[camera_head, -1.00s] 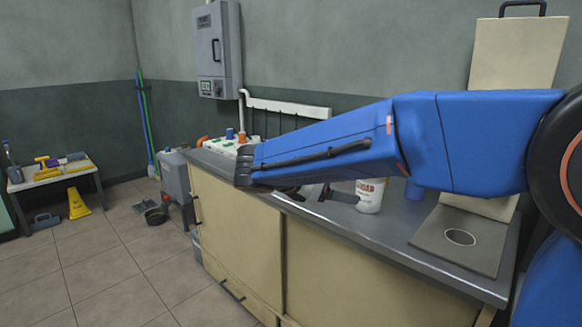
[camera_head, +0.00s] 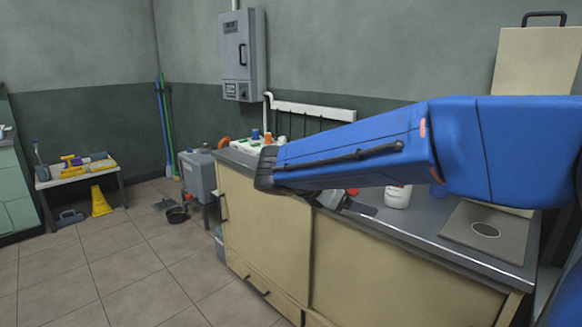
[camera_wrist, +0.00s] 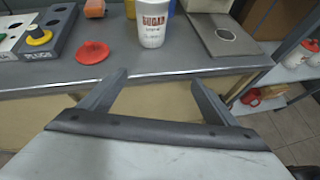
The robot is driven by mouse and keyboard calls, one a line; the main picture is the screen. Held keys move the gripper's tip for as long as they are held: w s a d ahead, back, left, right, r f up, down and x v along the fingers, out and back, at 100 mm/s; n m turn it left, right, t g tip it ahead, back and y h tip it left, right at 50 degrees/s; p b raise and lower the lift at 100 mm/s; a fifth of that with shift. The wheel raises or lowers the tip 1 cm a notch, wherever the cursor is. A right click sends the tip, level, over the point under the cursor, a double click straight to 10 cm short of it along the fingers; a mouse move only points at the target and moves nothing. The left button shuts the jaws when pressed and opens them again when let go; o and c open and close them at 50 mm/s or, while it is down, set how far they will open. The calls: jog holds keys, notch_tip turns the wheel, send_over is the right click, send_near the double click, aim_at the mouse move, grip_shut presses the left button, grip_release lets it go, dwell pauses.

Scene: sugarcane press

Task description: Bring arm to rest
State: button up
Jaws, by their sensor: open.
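My gripper (camera_wrist: 158,90) is open and empty in the wrist view, its two fingers spread in front of the counter's front edge. In the head view my blue arm reaches across the counter (camera_head: 420,222) from the right, and much of the gripper is hidden behind the arm. A white sugar container (camera_wrist: 153,24) stands upright on the counter beyond the fingertips, apart from them. It also shows in the head view (camera_head: 397,196), partly covered by my arm. A red round lid-like piece (camera_wrist: 92,52) lies on the counter to its left.
A grey holder (camera_wrist: 50,40) stands at the counter's left. A board with a round hole (camera_head: 486,229) lies at the right end. A yellow floor sign (camera_head: 101,201) stands by a small table (camera_head: 82,176). The tiled floor (camera_head: 120,270) at left is open.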

jog(key=s+d+f+m+g+y, duration=0.2)
jog(key=s+d+f+m, duration=0.1)
jog(key=s+d+m, duration=0.3)
jog(key=s+d+f+m+g+y, duration=0.1)
jog(key=s+d+f+m+y, duration=0.2)
jog(key=s+d, duration=0.45)
jog(key=s+f+m+y, duration=0.2)
jog(key=s+f+m, duration=0.2)
jog(key=s+m, duration=0.3)
jog(key=s+f+m+t+y, duration=0.1)
jog(key=s+f+m+y, duration=0.2)
jog(key=s+m, duration=0.4)
jog(key=shift+s+f+m, duration=0.4)
jog(key=shift+s+f, duration=0.05)
jog(key=shift+s, duration=0.55)
jog(key=shift+a, duration=0.1)
